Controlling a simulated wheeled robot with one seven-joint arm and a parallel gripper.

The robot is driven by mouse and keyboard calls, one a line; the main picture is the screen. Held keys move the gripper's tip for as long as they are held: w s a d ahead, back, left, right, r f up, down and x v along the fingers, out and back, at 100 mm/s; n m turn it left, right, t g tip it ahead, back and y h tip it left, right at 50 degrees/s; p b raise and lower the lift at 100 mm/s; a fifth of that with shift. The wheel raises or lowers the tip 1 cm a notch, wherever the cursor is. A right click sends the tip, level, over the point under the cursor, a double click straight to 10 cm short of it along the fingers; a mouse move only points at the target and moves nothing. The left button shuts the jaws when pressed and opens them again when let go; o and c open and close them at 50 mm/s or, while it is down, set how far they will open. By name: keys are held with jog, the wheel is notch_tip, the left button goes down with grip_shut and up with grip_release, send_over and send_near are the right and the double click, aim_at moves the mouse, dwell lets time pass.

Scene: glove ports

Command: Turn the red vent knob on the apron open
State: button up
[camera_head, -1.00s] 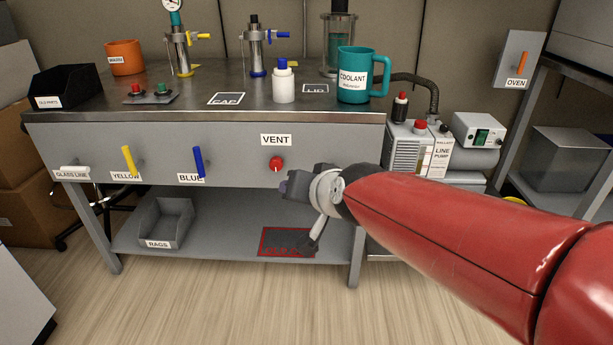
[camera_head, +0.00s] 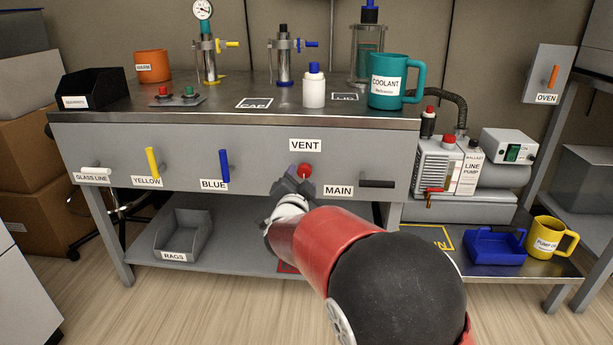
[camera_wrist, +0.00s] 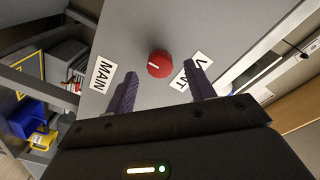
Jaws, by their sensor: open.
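The red vent knob (camera_head: 305,171) sits on the grey apron (camera_head: 260,145) under the VENT label (camera_head: 305,146). In the wrist view the round red knob (camera_wrist: 160,63) shows a white pointer line on its face. My gripper (camera_head: 289,178) is just left of and in front of the knob in the head view. In the wrist view my gripper (camera_wrist: 160,85) is open, with its two purple fingers apart and the knob beyond the gap between their tips. The fingers look clear of the knob, and nothing is between them.
The MAIN handle (camera_head: 377,184) is right of the knob; the blue handle (camera_head: 224,166) and yellow handle (camera_head: 152,162) are to its left. Above, the bench top holds a teal coolant mug (camera_head: 396,80) and a white bottle (camera_head: 314,90). A rags bin (camera_head: 184,235) is on the lower shelf.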

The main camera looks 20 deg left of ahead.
aim_at(303, 173)
jog(key=shift+w+a, duration=0.2)
jog(key=shift+w, duration=0.7)
jog(key=shift+w+a, duration=0.15)
jog(key=shift+w, duration=0.7)
jog(key=c, duration=1)
